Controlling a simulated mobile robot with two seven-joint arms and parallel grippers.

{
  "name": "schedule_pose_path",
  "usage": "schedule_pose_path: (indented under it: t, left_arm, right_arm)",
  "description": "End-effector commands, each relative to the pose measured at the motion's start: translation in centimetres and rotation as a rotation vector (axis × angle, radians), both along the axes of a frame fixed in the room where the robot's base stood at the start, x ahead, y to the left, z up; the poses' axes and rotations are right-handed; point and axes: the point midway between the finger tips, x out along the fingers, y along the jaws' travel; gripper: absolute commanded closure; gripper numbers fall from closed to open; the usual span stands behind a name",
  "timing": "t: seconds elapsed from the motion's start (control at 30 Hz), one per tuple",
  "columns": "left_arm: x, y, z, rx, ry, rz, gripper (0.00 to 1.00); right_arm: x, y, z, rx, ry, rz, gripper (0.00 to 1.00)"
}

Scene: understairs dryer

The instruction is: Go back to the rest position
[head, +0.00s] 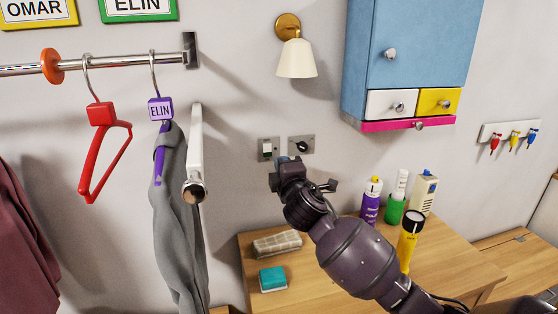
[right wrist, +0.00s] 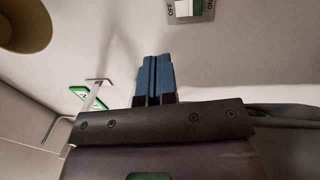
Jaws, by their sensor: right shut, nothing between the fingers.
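My right arm comes in from the lower right in the head view, and its gripper (head: 284,162) is up near the wall, just below a switch plate. The blue fingers show in the right wrist view (right wrist: 153,78). They are together and hold nothing. A wall switch (head: 267,148) is just above and left of the gripper. It also shows in the right wrist view (right wrist: 188,9) with OFF and ON lettering. A round knob plate (head: 302,146) is right beside it. My left gripper is not in view.
A wooden desk (head: 455,262) below holds a teal sponge (head: 272,279), an eraser-like block (head: 277,244), a yellow torch (head: 409,242) and several bottles. A rail with hangers (head: 103,116) is at left. A blue cabinet (head: 415,45) and a lamp (head: 297,58) hang above.

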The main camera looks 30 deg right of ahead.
Motion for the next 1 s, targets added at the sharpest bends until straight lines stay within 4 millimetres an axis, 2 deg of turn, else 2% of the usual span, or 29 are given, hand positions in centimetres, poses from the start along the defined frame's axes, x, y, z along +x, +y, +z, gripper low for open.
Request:
schedule_pose_path:
  t: [0.2,0.77,0.87,0.97,1.0]
  left_arm:
    - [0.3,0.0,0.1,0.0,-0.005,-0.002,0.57]
    - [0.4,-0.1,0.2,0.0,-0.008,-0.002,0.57]
    - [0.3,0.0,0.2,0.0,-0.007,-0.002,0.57]
    - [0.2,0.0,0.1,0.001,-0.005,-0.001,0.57]
    - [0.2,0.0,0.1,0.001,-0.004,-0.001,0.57]
  right_arm:
    - [-1.0,0.2,0.1,0.0,0.0,0.0,1.0]
    - [-1.1,0.3,0.0,0.006,0.004,0.0,1.0]
    - [-2.0,0.3,-1.5,0.057,0.033,-0.007,1.0]
    - [-4.0,0.2,-4.9,0.176,0.102,-0.03,1.0]
    - [-5.3,0.3,-6.6,0.241,0.138,-0.046,1.0]
